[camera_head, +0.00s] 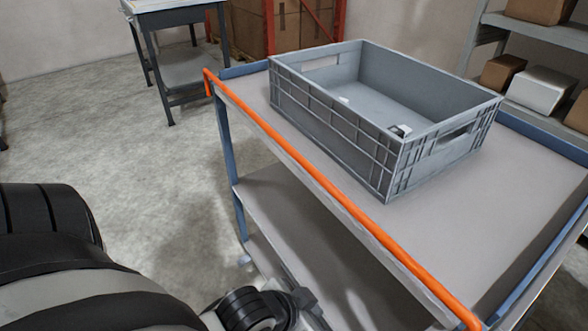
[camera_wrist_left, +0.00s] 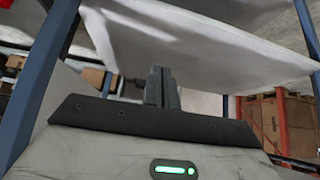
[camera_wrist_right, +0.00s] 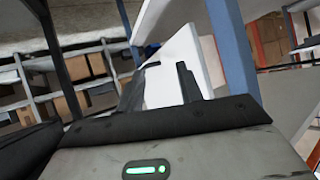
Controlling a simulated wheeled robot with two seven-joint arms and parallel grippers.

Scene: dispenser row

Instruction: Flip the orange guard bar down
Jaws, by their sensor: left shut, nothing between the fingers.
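The orange guard bar (camera_head: 318,178) runs along the near-left edge of the grey cart's top (camera_head: 480,230) in the head view, from the far corner to the bottom of the picture. Its far end bends at the corner post. My left gripper (camera_head: 306,303) is at the bottom, left of the bar and apart from it in the picture, beside the cart's lower shelves. In the left wrist view its fingers (camera_wrist_left: 162,88) are together and empty, below a pale shelf. My right gripper (camera_wrist_right: 160,82) shows only in its wrist view, with fingers apart and nothing between them.
A grey crate (camera_head: 335,120) stands on the cart top, with small items inside. The cart has blue posts and lower shelves (camera_head: 275,210). A table (camera_head: 170,20) stands at the back left, shelving with boxes (camera_head: 540,90) at the right. The floor at left is open.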

